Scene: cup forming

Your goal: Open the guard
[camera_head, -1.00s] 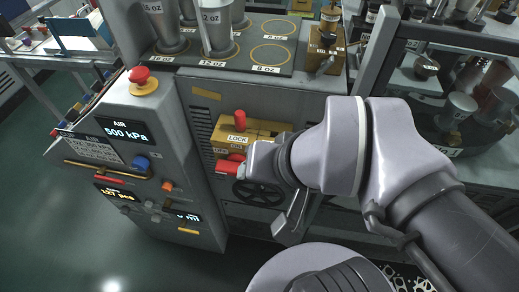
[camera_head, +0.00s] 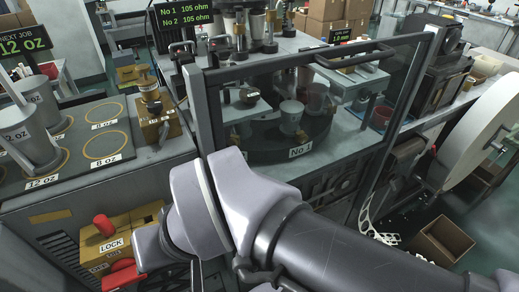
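The guard (camera_head: 372,98) is a clear panel in a dark metal frame, standing in front of the forming station marked No 1. A dark bar handle (camera_head: 352,58) runs along its upper part. The guard appears closed across the front, with cups and a dark round table showing through it. My gripper (camera_head: 143,262) is at lower left, beside a yellow box marked LOCK and a red lever (camera_head: 122,276). My arm hides the fingers, so I cannot tell whether they touch the lever or how far they are open.
The yellow LOCK box (camera_head: 108,244) carries a red knob (camera_head: 104,225) on top. Metal cup tools (camera_head: 30,138) stand on a bench at left. A brass fixture (camera_head: 156,112) sits near the guard's left post. A large white reel (camera_head: 482,135) and a cardboard box (camera_head: 440,243) are at right.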

